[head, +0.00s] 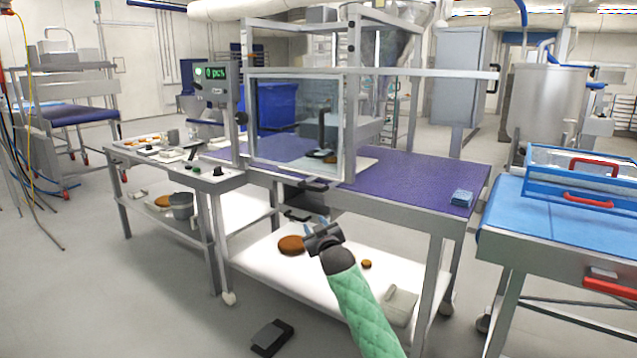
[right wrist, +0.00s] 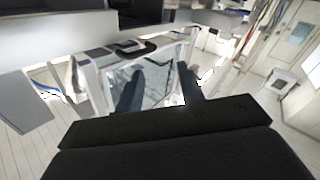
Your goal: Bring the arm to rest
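My right gripper (head: 314,228) is at the end of the green-sleeved arm, in front of the purple-topped table (head: 420,185) and low by its front edge. In the right wrist view its two dark fingers (right wrist: 161,78) stand apart with nothing visible between them, so it is open and empty. My left gripper is in neither view.
A clear-walled guard frame (head: 342,120) stands on the purple table. A white lower shelf (head: 265,262) holds brown rounds (head: 291,245) and a pale tray (head: 400,307). A blue-topped table (head: 520,225) is at the right. A dark pedal (head: 272,338) lies on the floor.

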